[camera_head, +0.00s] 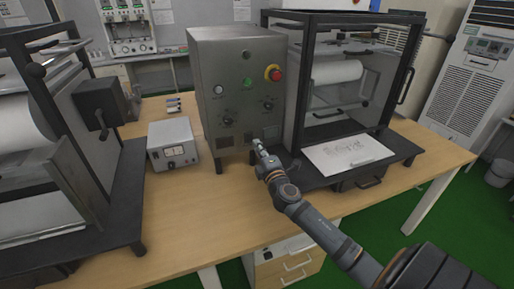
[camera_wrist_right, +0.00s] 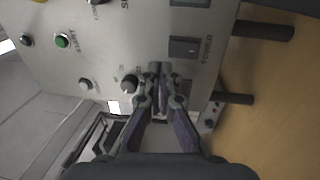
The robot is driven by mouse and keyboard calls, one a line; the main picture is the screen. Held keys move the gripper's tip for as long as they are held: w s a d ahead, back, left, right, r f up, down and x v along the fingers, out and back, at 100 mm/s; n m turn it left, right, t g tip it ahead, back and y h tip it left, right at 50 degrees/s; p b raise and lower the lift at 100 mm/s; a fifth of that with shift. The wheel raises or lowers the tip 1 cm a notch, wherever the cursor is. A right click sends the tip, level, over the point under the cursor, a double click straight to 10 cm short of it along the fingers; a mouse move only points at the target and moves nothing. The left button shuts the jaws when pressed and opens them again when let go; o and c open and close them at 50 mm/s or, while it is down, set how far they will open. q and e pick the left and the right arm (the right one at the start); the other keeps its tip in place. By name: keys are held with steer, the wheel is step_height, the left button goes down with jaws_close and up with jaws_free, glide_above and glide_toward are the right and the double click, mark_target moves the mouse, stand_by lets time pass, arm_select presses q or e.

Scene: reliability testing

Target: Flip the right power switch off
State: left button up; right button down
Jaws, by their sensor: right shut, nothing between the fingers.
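The grey metal control box (camera_head: 237,65) stands on the bench in the head view. Dark square fittings sit low on its front, one at the right (camera_head: 270,132). In the right wrist view, turned sideways, a dark rectangular switch (camera_wrist_right: 184,46) with a printed label sits on the panel. Another dark plate (camera_wrist_right: 190,2) is cut by the top edge. My right gripper (camera_head: 258,146) is shut and empty, close to the lower front of the box; its fingertips (camera_wrist_right: 160,68) are beside the switch. I cannot tell whether they touch the panel. My left gripper is not in view.
A red emergency stop (camera_head: 273,72), green button (camera_head: 247,82) and knobs are above on the panel. A small white meter box (camera_head: 172,143) stands left. A framed machine (camera_head: 345,90) stands close at the right. Bare wood lies in front (camera_head: 200,220).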

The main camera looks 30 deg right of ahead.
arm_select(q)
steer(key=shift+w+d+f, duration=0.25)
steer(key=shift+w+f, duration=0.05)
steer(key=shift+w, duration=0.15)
arm_select(e)
steer(key=r+v, duration=0.1)
steer(key=v, duration=0.6)
steer(key=shift+s, duration=0.2)
steer(key=shift+d+r, duration=0.1)
